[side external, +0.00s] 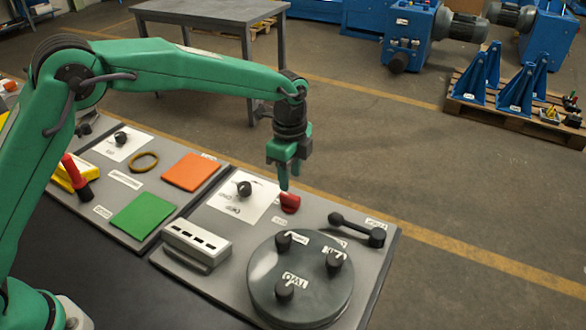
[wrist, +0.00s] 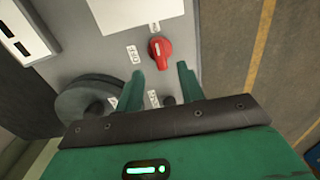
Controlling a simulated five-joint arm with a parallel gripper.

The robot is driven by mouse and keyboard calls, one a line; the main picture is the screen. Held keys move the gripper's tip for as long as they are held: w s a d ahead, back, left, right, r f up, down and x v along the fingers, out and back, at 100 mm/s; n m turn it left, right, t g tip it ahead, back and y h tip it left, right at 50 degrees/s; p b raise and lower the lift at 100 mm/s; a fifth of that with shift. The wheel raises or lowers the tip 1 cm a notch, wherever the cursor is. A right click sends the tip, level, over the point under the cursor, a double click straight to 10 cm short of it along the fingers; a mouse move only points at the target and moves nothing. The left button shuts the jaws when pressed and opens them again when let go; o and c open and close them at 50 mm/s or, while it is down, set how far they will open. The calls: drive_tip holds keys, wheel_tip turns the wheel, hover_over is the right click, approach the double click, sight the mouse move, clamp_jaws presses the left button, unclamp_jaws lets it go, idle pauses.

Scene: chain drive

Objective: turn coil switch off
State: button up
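A red rotary knob (side external: 289,203) sits on the grey panel, just below my gripper (side external: 289,180). The red knob (wrist: 160,49) also shows in the wrist view, ahead of my fingertips (wrist: 158,70), with a small label beside it. My gripper's two green fingers are apart with nothing between them, and they point down. A black knob (side external: 244,188) stands on a white plate left of the red knob. A second black knob (side external: 121,138) stands on another white plate farther left. The labels are too small to tell which is the coil switch.
A dark round disc (side external: 300,312) with several black knobs is at the panel's front. A black lever (side external: 358,229) lies right of the red knob. A white box (side external: 197,240), a green square (side external: 144,215) and an orange square (side external: 191,172) lie to the left.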

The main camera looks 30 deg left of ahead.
sight(290, 195)
drive_tip(key=shift+f, duration=3.1)
drive_tip(key=shift+c, duration=0.2)
clamp_jaws()
